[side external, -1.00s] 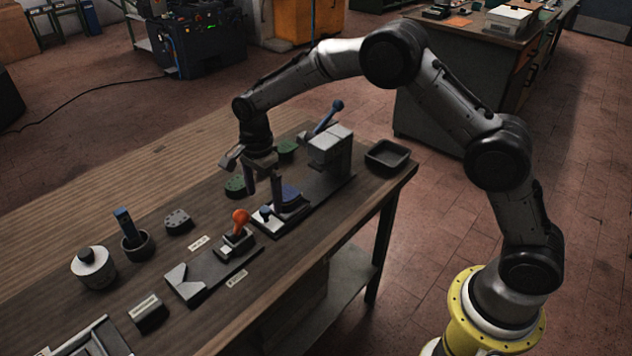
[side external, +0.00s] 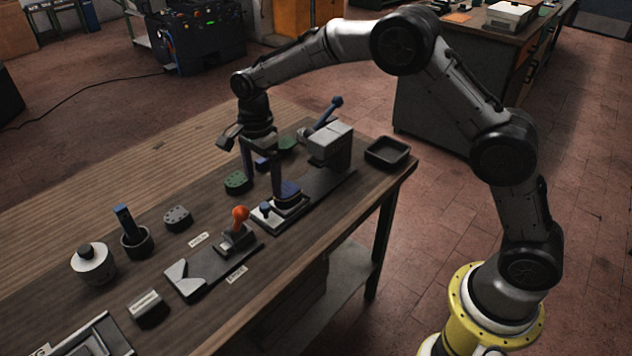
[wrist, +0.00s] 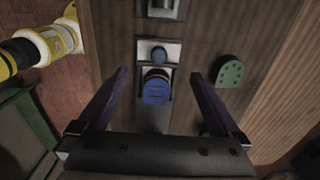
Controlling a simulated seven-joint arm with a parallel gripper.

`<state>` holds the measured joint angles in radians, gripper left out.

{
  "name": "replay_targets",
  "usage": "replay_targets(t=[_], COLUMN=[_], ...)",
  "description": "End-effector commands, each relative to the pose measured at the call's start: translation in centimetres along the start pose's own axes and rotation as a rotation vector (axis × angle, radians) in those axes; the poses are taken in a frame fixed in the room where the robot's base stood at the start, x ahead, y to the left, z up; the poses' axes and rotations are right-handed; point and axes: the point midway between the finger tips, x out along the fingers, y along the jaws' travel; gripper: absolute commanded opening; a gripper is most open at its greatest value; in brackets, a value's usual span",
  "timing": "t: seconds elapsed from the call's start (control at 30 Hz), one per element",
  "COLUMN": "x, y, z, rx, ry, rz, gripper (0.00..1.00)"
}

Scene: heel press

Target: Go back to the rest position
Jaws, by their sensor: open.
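My gripper (side external: 262,168) is open and empty. It points down above the bench near the heel press (side external: 330,142), a grey block on a dark rail with a blue-knobbed lever (side external: 335,103). A blue heel piece (side external: 289,190) sits in the fixture on the rail, beside a small blue knob (side external: 265,208). In the wrist view, the two fingers (wrist: 160,88) stand wide apart, with the blue heel piece (wrist: 157,90) below and between them, clear of both. A green heel piece (wrist: 230,71) lies to the right there.
An orange-handled clamp fixture (side external: 238,225) stands on the bench. A black tray (side external: 388,152) is at the right corner. A white jar (side external: 92,263), a dark cup (side external: 136,241) and a grey heel piece (side external: 178,218) are at left. The bench's far left surface is bare.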

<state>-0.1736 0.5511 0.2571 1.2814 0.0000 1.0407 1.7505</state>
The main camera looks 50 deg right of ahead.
Motion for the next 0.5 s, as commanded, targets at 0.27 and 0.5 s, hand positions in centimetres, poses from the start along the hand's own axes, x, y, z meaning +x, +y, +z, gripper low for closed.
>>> replay_targets(t=[0.27,0.5], x=[-12.2,-20.2], y=[2.1,10.1], z=[-2.7,-5.6], rx=[0.038,-0.110], ry=[-0.030,-0.010], rz=[-0.195,-0.335], gripper=[1.00,1.00])
